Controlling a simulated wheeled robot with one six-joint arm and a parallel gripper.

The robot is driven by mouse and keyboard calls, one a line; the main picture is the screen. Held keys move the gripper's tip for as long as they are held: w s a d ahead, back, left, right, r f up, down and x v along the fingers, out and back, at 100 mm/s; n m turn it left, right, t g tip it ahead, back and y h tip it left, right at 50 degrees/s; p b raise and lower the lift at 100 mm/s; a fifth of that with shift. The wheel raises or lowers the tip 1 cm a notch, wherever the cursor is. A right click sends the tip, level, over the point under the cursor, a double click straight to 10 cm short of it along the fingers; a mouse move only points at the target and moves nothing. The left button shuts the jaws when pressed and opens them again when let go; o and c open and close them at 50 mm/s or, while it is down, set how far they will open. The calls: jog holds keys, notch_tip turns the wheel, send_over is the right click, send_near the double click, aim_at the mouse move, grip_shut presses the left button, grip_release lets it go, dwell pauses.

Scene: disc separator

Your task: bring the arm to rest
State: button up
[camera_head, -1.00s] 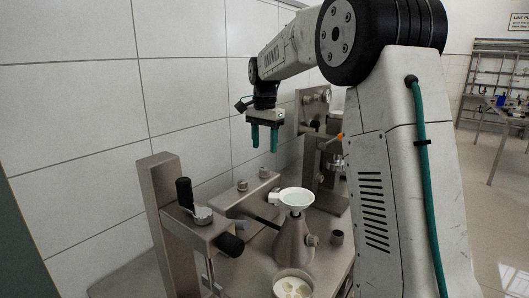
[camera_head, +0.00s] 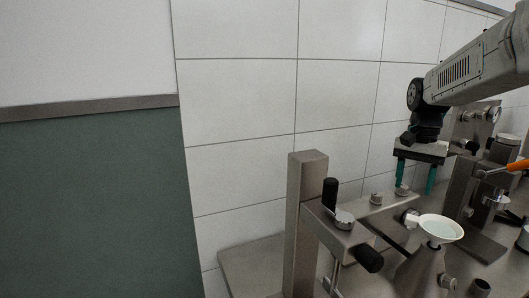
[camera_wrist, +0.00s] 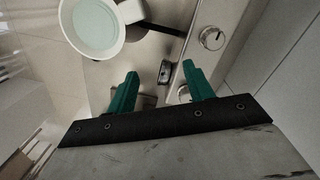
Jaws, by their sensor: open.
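My gripper (camera_head: 415,174) hangs from my arm at the right of the head view, its two green fingers apart and pointing down. Nothing is between them. It is above the steel bench, behind and above the white bowl (camera_head: 440,229) on the separator. In the wrist view the open green fingers (camera_wrist: 160,92) show over the bench, with the white bowl (camera_wrist: 94,25) at the upper left, apart from them.
A steel post (camera_head: 306,222) with a clamp arm and black knobs (camera_head: 369,258) stands left of the bowl. Steel equipment (camera_head: 463,165) with an orange handle (camera_head: 518,166) stands at the right. A tiled wall (camera_head: 240,105) is behind. The bench's left end (camera_head: 245,262) is bare.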

jog(key=s+a+f+n, duration=0.1)
jog(key=s+a+n, duration=0.1)
jog(key=s, duration=0.8)
jog(key=s+a+n+t, duration=0.1)
jog(key=s+a+n, duration=0.2)
jog(key=s, duration=0.7)
jog(key=s+a+f+n+t, duration=0.1)
jog(key=s+a+n, duration=0.2)
jog(key=s+a, duration=0.3)
jog(key=s, duration=0.5)
jog(key=shift+f, duration=0.3)
